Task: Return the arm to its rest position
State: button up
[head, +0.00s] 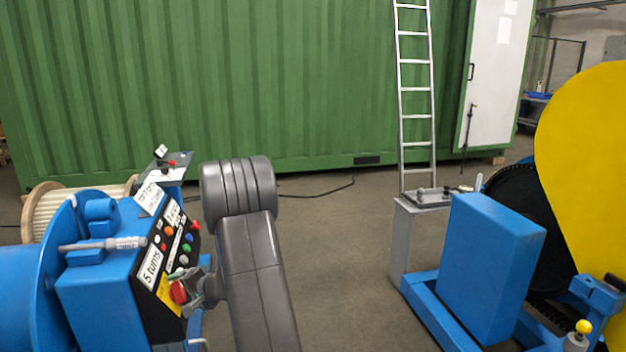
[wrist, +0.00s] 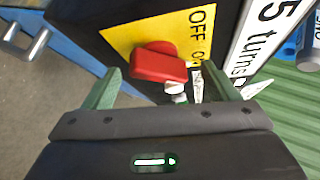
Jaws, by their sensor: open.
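My gripper (wrist: 162,70) is open, its two green fingers spread in the wrist view. The red rotary switch (wrist: 157,66) on its yellow OFF/ON plate (wrist: 120,35) lies just ahead, between the fingertips in the picture. I cannot tell whether a finger touches it. In the head view my gripper (head: 196,290) is small and partly hidden, beside the red switch (head: 178,292) at the low corner of the control panel. My grey arm (head: 255,270) reaches in from the bottom middle.
The blue machine (head: 95,300) carries the panel with coloured buttons and a "5 turns" label (head: 150,268). A blue box (head: 490,265) and yellow guard (head: 590,170) stand right. A ladder (head: 414,100) leans against the green container (head: 250,80). Floor between is clear.

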jog(key=n+b, duration=0.1)
jog(key=n+y+b, duration=0.1)
jog(key=shift+d+f+n+y, duration=0.1)
jog(key=shift+f+n+y, duration=0.2)
jog(key=shift+n, duration=0.1)
jog(key=shift+r+n+y+b, duration=0.1)
jog(key=shift+n+y+b, duration=0.25)
jog(key=shift+n+y, duration=0.8)
jog(key=shift+n+h, duration=0.25)
jog(key=shift+n, duration=0.1)
jog(key=shift+d, duration=0.1)
